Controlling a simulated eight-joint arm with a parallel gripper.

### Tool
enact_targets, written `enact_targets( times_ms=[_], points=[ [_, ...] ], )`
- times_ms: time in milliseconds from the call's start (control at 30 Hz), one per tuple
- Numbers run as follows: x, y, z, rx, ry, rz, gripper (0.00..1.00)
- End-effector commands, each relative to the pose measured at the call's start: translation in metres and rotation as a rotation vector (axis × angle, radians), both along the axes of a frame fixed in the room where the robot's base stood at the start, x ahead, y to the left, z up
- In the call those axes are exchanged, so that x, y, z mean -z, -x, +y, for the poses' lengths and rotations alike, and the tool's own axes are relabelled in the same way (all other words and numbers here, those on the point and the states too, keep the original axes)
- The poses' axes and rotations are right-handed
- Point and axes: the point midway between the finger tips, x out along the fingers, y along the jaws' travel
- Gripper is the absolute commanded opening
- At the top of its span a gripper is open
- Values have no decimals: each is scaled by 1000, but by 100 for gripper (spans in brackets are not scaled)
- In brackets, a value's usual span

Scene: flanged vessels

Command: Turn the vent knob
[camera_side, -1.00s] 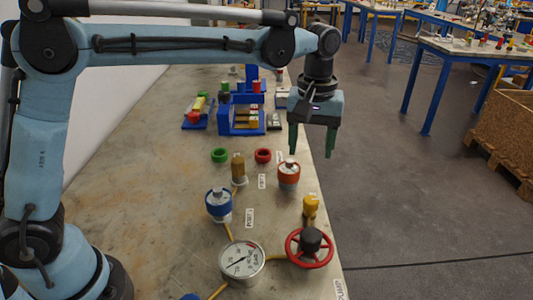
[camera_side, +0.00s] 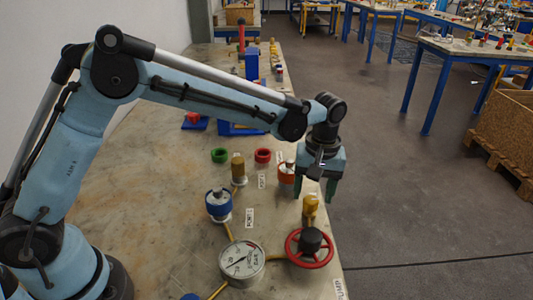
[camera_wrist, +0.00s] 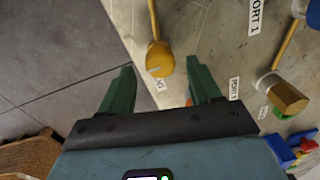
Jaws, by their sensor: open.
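The yellow vent knob (camera_side: 310,207) stands on the bench near its right edge, on a brass-coloured pipe. My gripper (camera_side: 314,195) is open and empty, pointing down, just above and behind the knob in the side view. In the wrist view, the knob (camera_wrist: 160,58) shows between and slightly beyond the tips of my two green fingers (camera_wrist: 160,68), apart from both. A label partly shows beside the knob there. I cannot tell the exact height of the fingertips above the knob.
A red handwheel (camera_side: 326,252) and a pressure gauge (camera_side: 242,262) stand in front. A red-collared port (camera_side: 286,174) is close behind my gripper; a blue-collared port (camera_side: 218,204) and a brass hex fitting (camera_side: 238,168) stand to the left. Open floor lies right of the bench.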

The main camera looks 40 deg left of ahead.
Motion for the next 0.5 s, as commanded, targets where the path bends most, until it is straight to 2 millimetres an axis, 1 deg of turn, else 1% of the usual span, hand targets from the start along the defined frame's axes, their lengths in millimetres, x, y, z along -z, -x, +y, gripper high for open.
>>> enact_targets(
  times_ms=[100, 200, 467, 500],
  points=[
    [11, 0, 1, 0, 0, 0, 63],
    [15, 0, 1, 0, 0, 0, 63],
    [17, 0, 1, 0, 0, 0, 63],
    [16, 0, 1, 0, 0, 0, 61]
  ],
)
